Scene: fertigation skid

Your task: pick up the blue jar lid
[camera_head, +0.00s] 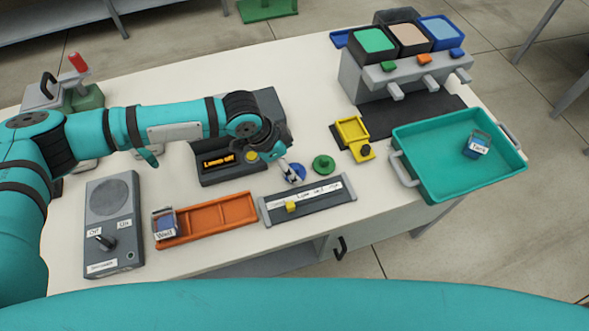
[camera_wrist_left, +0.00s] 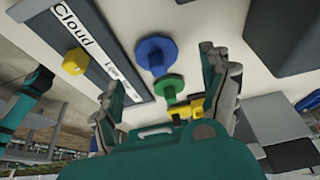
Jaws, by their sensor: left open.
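The blue jar lid (camera_head: 297,174) lies on the white table, partly covered by my left gripper (camera_head: 281,163) in the head view. In the left wrist view the blue lid (camera_wrist_left: 154,50) shows whole as a round disc with a small knob. My left gripper (camera_wrist_left: 160,74) is open and empty, its fingers spread on either side of the picture with the lid beyond and between them. Whether a finger touches the lid cannot be told. My right gripper is in neither view.
A green lid (camera_head: 323,165) lies close to the right of the blue one. A grey slider panel (camera_head: 308,200) is just in front, a grey display box (camera_head: 222,172) just left. A yellow holder (camera_head: 352,130) and a teal tray (camera_head: 440,185) stand farther right.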

